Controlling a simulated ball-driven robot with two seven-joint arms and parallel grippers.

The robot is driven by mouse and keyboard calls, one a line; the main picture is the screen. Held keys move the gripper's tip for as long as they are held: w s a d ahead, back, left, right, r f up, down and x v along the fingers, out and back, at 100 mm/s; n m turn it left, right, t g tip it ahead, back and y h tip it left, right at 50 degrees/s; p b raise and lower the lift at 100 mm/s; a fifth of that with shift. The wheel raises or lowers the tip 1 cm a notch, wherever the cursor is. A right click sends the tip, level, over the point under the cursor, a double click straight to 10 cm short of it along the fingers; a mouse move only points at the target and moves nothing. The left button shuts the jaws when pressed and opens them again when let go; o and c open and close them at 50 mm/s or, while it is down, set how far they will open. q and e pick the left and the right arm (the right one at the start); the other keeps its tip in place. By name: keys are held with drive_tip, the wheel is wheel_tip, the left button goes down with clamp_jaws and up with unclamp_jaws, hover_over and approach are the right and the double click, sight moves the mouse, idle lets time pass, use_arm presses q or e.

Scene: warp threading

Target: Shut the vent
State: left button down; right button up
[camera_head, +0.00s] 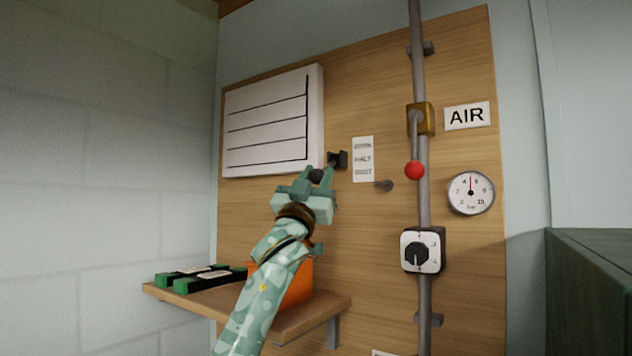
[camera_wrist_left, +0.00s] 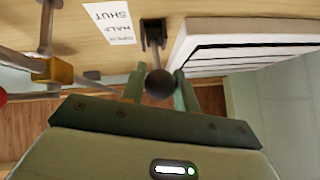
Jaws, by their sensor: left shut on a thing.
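The vent (camera_head: 268,125) is a white panel with dark horizontal slots on the wooden board; its edge also shows in the left wrist view (camera_wrist_left: 240,45). Its lever has a dark round knob (camera_wrist_left: 159,84) and a black bracket (camera_head: 338,159) at the panel's right side. A white label (camera_head: 363,159) beside it carries several words; in the wrist view (camera_wrist_left: 112,23) HALF and SHUT can be read. My left gripper (camera_head: 318,175) is shut on the knob, with one finger on each side of it (camera_wrist_left: 160,88). My right gripper is not in view.
Right of the label are a grey pipe (camera_head: 424,205), a brass valve with a red ball (camera_head: 414,170), a gauge (camera_head: 471,193) and a rotary switch (camera_head: 422,250). Below my arm is a wooden shelf (camera_head: 325,308) with an orange bin (camera_head: 298,285) and black-green items (camera_head: 200,278).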

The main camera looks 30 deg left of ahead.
use_arm(q)
drive_tip(key=shift+w+f, duration=0.2)
drive_tip(key=shift+f, duration=0.1)
drive_tip(key=c, duration=1.1)
unclamp_jaws()
drive_tip(key=shift+r, duration=0.1)
drive_tip(key=b+v, duration=0.5)
drive_tip(key=v, duration=0.7)
drive_tip(key=shift+d, duration=0.1)
